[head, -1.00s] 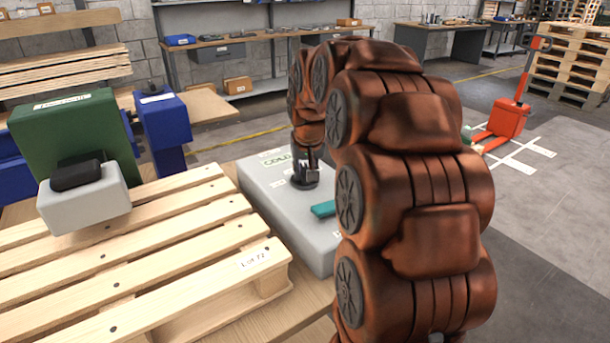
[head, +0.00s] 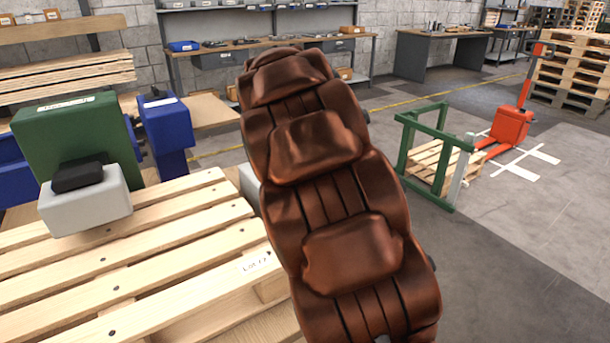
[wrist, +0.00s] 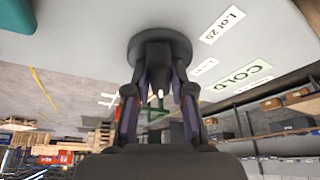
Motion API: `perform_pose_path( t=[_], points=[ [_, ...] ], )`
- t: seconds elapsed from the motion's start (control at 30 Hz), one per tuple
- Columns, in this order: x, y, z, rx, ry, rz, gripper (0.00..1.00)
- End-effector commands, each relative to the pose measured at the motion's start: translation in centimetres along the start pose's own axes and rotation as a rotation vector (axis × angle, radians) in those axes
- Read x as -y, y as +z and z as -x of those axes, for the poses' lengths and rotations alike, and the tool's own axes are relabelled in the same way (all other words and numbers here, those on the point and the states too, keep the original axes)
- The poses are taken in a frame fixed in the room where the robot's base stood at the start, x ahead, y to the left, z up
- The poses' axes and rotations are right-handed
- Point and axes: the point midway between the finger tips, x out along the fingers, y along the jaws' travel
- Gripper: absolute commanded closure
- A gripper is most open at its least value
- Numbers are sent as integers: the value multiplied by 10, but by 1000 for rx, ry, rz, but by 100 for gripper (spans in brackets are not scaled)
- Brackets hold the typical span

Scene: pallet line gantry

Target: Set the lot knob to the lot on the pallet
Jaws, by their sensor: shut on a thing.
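The lot knob (wrist: 160,40), round and dark, sits on a light grey panel (wrist: 80,22) in the wrist view. My gripper (wrist: 159,75) is shut on its raised grip. The knob's pointer cannot be made out. A "Lot 25" label (wrist: 222,25) is to its right, with a smaller, hard-to-read label (wrist: 205,67) below. In the head view, the wooden pallet (head: 140,255) carries a white lot label (head: 255,263) reading "Lot 7" and a partly unclear last character. My arm hides the knob, my gripper and most of the grey box (head: 248,185) there.
A "COLD" label (wrist: 238,78) is on the panel. A green machine (head: 75,135) with a grey block (head: 85,200) stands at the pallet's left, beside a blue post (head: 165,125). A green frame (head: 440,155) and red pallet jack (head: 510,125) stand on the right floor.

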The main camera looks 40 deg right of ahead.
Motion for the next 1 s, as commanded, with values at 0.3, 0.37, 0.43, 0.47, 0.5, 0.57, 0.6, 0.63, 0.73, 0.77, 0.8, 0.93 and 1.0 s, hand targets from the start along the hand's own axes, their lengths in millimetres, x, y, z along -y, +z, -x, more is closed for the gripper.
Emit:
perform_pose_path(
  t=[0.3, 0.37, 0.43, 0.47, 0.5, 0.57, 0.6, 0.63, 0.73, 0.77, 0.8, 0.93, 1.0],
  points=[
    [0, 0, 1, -1, 1, -11, 100],
    [0, 0, 1, -1, 1, -11, 100],
    [0, 0, 1, -1, 1, -10, 100],
    [0, 0, 1, -1, 1, -10, 74],
    [0, -1, 1, -1, 1, -10, 70],
    [0, 0, 1, -1, 1, -10, 64],
    [0, 0, 1, -1, 1, -9, 60],
    [0, 0, 0, -1, 1, -9, 56],
    [0, 0, 0, 0, 2, -9, 52],
    [0, 0, 0, 0, 2, -9, 52],
    [0, 0, 0, 0, 2, -9, 52],
    [0, 0, 0, 0, 2, -9, 52],
    [0, 0, 2, -1, 2, -8, 52]
  ],
)
